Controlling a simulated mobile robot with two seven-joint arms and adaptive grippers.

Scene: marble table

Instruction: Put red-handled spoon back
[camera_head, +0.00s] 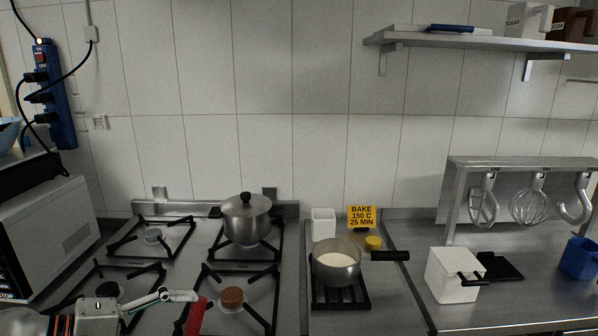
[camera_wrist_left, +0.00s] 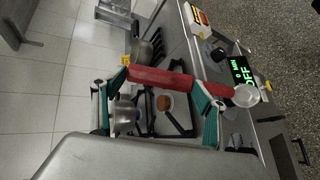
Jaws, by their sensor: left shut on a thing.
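My left gripper (camera_head: 180,297) comes in low at the left, over the front of the hob, and is shut on the red-handled spoon. The spoon's red handle (camera_head: 195,316) hangs at the fingertips, cut off by the lower picture edge. In the left wrist view the red handle (camera_wrist_left: 160,79) lies across the teal-padded fingers of the gripper (camera_wrist_left: 158,100). My right gripper is not in view.
A lidded pot (camera_head: 246,217) stands on the back right burner. A saucepan (camera_head: 336,265) of white liquid sits on a black grate, with a white open container (camera_head: 323,223) behind it. A white box (camera_head: 450,275) and a utensil rack (camera_head: 520,163) are at right.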

